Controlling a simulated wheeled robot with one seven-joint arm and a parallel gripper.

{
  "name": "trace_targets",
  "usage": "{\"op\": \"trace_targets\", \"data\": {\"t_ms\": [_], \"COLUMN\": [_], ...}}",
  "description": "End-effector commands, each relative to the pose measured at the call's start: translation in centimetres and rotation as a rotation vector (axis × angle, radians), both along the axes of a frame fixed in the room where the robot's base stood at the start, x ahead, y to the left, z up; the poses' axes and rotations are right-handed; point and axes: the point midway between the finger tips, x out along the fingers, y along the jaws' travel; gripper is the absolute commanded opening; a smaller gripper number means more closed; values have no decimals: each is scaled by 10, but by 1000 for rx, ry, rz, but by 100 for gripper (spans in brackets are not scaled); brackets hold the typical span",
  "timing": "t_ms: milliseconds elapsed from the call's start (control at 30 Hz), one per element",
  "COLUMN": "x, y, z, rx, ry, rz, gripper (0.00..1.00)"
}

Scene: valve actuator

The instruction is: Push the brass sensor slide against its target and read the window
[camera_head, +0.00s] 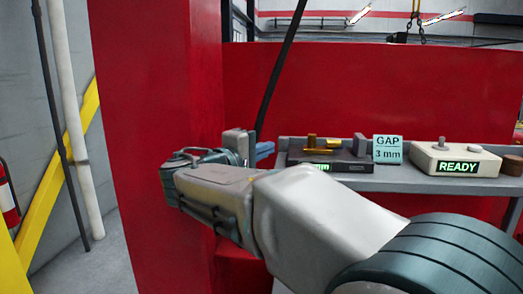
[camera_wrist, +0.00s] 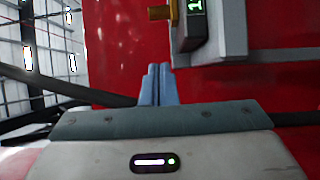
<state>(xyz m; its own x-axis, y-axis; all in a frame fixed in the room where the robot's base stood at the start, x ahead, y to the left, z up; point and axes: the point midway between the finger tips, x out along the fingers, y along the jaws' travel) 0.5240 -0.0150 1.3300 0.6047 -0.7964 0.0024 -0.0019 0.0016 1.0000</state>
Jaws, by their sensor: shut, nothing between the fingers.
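The brass sensor slide (camera_head: 311,142) stands on a dark fixture (camera_head: 345,164) on a grey shelf. It shows at the top of the wrist view (camera_wrist: 164,12), partly cut off. A grey upright block (camera_head: 361,145), which looks like the target, stands right of the slide with a gap between. The window (camera_head: 317,167) glows green on the fixture's front; in the wrist view the window (camera_wrist: 196,6) is cut off and its full reading cannot be made out. My gripper (camera_head: 268,149), with blue fingers, is shut and empty left of the fixture. In the wrist view its fingertips (camera_wrist: 160,68) are apart from the slide.
A sign (camera_head: 388,149) reads "GAP 3 mm". A pale box (camera_head: 457,160) with a green "READY" display stands to its right. A brown round thing (camera_head: 512,165) is at the shelf's right end. A red wall (camera_head: 160,90) is close behind and left of my arm.

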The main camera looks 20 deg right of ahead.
Motion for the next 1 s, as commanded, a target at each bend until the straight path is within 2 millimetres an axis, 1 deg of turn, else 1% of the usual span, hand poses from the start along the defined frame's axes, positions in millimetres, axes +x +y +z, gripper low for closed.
{"op": "trace_targets", "data": {"t_ms": [33,100,300,400,500,700,1000], "x": [7,17,41,36,35,34,34], "y": [-10,-23,-56,-72,-82,-91,-91], "z": [2,2,2,3,1,0,-1], "rx": [-1,0,1,0,0,2,2], "ry": [3,3,3,1,3,1,1], "rz": [-3,-4,-3,-2,0,1,2], "gripper": [0,0,0,0,0,0,0]}}
